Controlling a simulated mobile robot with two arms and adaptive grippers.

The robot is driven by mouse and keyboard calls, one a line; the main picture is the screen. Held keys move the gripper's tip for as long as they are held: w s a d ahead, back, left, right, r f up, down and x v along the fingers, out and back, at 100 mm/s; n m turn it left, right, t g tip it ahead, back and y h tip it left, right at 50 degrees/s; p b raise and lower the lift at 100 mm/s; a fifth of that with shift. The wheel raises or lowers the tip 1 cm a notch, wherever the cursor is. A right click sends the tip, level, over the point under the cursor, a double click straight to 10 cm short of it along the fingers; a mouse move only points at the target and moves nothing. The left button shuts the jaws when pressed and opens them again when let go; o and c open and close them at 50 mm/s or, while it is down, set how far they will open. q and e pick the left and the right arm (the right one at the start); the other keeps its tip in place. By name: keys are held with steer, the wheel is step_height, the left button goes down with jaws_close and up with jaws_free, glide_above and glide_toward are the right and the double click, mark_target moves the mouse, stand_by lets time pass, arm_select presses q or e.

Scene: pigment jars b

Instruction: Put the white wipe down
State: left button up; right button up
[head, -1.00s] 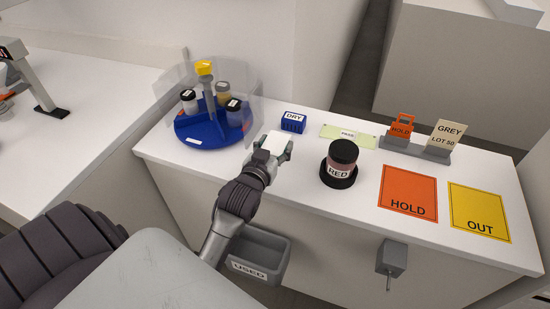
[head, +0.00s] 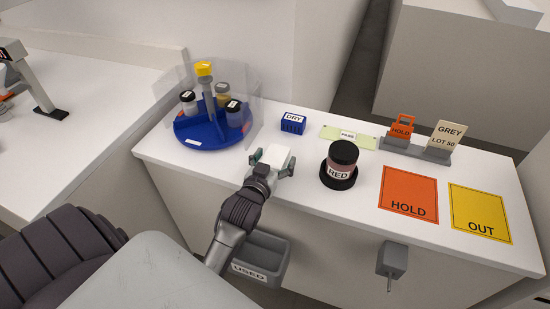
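My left gripper (head: 272,161) is over the front part of the white counter, left of the RED jar. The white wipe (head: 277,155) shows as a small pale patch between its two fingers, one finger on each side. The wipe is white against the white counter, so I cannot tell whether the fingers press on it or whether it touches the counter. My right gripper is not in view.
The RED jar (head: 341,164) stands on a black base to the right. The blue DRY block (head: 293,123) is behind. A blue carousel (head: 209,131) with jars is at left. The grey USED bin (head: 262,259) hangs at the front. Orange HOLD (head: 409,191) and yellow OUT (head: 479,209) mats lie right.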

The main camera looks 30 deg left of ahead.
arm_select(q)
steer(key=shift+r, duration=0.2)
steer(key=shift+s+d, duration=0.1)
steer(key=shift+s, duration=0.25)
steer(key=v, duration=1.1)
steer(key=shift+b, duration=0.45)
steer(key=shift+s, duration=0.15)
